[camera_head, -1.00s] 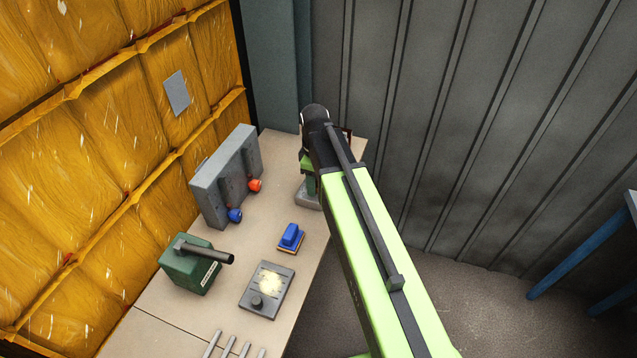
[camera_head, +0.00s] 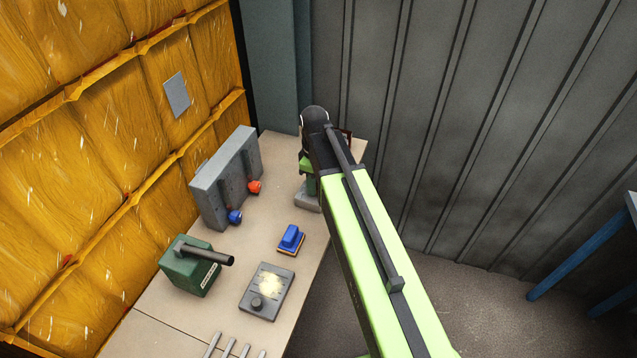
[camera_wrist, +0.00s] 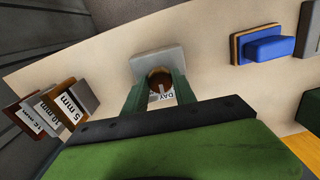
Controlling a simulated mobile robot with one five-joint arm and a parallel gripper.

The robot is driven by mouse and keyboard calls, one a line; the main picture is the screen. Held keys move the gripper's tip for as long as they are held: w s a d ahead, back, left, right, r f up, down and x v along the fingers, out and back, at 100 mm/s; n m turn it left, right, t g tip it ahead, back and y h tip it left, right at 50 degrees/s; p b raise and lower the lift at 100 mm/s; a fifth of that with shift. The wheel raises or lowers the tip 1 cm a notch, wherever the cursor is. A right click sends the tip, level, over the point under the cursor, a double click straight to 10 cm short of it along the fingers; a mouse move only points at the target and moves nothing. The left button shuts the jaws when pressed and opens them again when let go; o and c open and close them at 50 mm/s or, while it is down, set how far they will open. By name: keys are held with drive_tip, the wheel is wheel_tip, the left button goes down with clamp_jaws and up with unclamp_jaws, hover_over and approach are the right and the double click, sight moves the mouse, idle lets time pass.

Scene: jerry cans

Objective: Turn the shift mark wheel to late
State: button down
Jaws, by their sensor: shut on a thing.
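The shift mark wheel (camera_wrist: 159,77) is brown and stands on a grey base (camera_wrist: 157,62) in the wrist view. A white label reading DAY shows on it, partly covered by my fingers. My gripper (camera_wrist: 159,92) has a green finger on either side of the wheel and is shut on it. In the head view the grey base (camera_head: 307,197) shows under my arm, and the wheel itself is hidden behind my gripper and arm. No label reading late is visible.
Blocks labelled in mm (camera_wrist: 62,108) stand left of the wheel in the wrist view. A blue block (camera_head: 291,237), a grey panel with a knob (camera_head: 266,291), a green can (camera_head: 190,268) and a grey box with red and blue knobs (camera_head: 226,178) stand on the bench.

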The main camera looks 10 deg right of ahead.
drive_tip(key=shift+m, duration=0.4)
drive_tip(key=shift+m, duration=0.3)
idle(0.8)
drive_tip(key=c, duration=1)
unclamp_jaws()
wheel_tip(320, 180, up, 18)
drive_tip(key=p, duration=1.7)
drive_tip(key=shift+f+p, duration=0.2)
drive_tip(key=shift+p, duration=0.1)
drive_tip(key=shift+f, duration=0.1)
